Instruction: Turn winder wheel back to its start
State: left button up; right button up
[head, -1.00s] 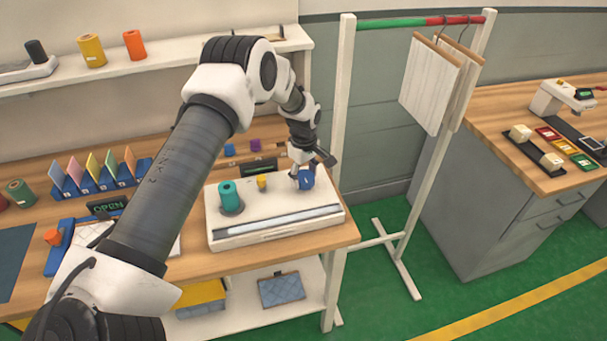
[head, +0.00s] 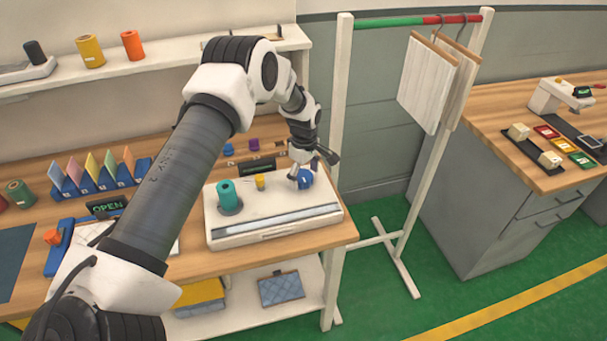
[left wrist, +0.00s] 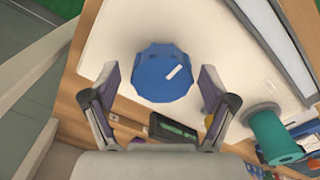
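The blue winder wheel (head: 305,179) sits at the right end of the white winder box (head: 275,234) on the wooden bench. In the left wrist view the wheel (left wrist: 163,74) has a scalloped edge and a white mark pointing to its upper right. My left gripper (head: 304,172) is at the wheel. In the left wrist view its fingers (left wrist: 158,92) are spread on either side of the wheel, with gaps visible between them and it. A teal spool (head: 228,192) stands at the box's left end, with a small yellow piece (head: 260,182) near it. My right gripper is not in view.
A white rack (head: 342,120) with hanging boards (head: 427,82) stands just right of the bench. A dark sign with green lettering (head: 257,166) lies behind the box. Upright coloured cards (head: 92,172) stand at the left. Another bench (head: 520,140) is at the far right.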

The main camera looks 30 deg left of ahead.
aim_at(304, 176)
pick_arm(q)
notch_tip(304, 176, up, 12)
dwell(0.5)
dwell(0.4)
